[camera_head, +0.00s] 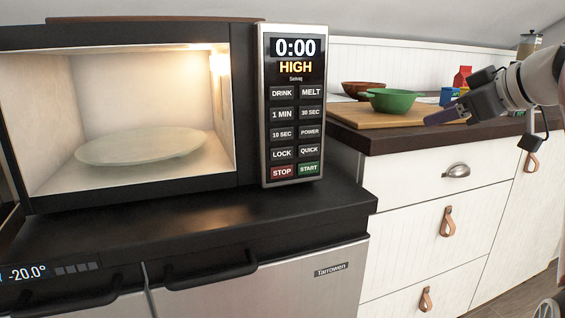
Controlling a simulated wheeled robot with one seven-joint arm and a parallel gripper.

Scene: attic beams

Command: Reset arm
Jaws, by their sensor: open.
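My gripper (445,114) is at the right side of the picture, at the end of my white and dark arm reaching in from the right edge. It is open, points left and slightly down, and shows nothing between its fingers. It appears in front of the wooden counter, near the right end of a cutting board (375,117). A green bowl (391,101) on the board is a little left of the gripper, apart from it in the picture.
A lit microwave (245,110) on the left stands open, with a pale plate (141,146) inside. A brown bowl (361,89), a blue cup (449,95) and a red package (462,77) are on the counter. White drawers (425,190) stand below.

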